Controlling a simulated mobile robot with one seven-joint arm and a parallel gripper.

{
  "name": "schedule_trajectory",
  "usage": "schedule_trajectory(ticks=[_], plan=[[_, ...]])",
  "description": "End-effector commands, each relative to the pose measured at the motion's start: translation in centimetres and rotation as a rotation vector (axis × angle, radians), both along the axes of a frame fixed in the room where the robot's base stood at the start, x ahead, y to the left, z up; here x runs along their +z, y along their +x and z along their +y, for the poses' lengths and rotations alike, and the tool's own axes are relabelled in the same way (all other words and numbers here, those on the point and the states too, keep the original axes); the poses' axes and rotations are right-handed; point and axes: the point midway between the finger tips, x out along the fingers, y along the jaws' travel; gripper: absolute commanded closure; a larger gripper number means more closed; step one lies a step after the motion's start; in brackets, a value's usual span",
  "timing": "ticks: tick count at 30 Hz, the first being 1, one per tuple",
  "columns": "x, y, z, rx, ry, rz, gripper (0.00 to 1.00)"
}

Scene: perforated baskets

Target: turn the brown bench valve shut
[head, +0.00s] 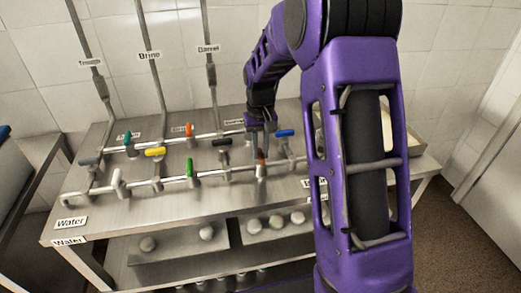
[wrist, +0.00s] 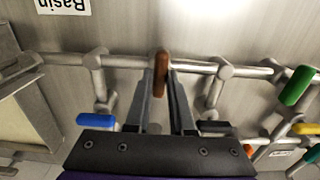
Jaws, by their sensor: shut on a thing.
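The brown valve handle (wrist: 161,75) sits on a steel pipe on the bench, near the middle of the wrist view. In that view the handle stands crosswise to the pipe (wrist: 125,63). My gripper (wrist: 161,84) is shut on the handle, with one finger on each side of it. In the head view my gripper (head: 262,134) reaches down from above, and a small part of the brown handle (head: 261,156) shows below the fingers. The rest of it is hidden there.
Close by are a blue handle (head: 284,133), a black one (head: 222,142) and a green one (head: 190,168). A yellow handle (head: 155,152) and an orange one (head: 189,130) are further left. A Basin label (wrist: 62,5) lies near the pipe. The bench front (head: 130,205) is mostly clear.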

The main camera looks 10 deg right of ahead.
Motion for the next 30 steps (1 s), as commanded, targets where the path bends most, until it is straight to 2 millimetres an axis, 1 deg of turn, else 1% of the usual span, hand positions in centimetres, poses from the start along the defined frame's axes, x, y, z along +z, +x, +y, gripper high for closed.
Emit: schedule_trajectory(ticks=[7, 8, 12, 13, 20, 23, 26, 30], plan=[[0.1, 0.1, 0.0, -0.002, 0.001, -0.002, 1.0], [0.1, 0.1, 0.0, -0.002, 0.001, -0.002, 0.75], [0.0, 0.1, 0.0, -0.001, 0.001, -0.002, 0.5], [0.0, 0.0, 0.0, -0.001, 0.001, -0.001, 0.49], [0.0, 0.0, 0.0, 0.0, 0.0, -0.001, 0.49], [0.4, 0.0, 0.0, 0.0, 0.0, -0.002, 0.49], [1.5, 0.1, 0.0, 0.0, 0.0, -0.003, 0.49], [4.3, 0.1, 0.0, 0.0, 0.0, -0.005, 0.49]])
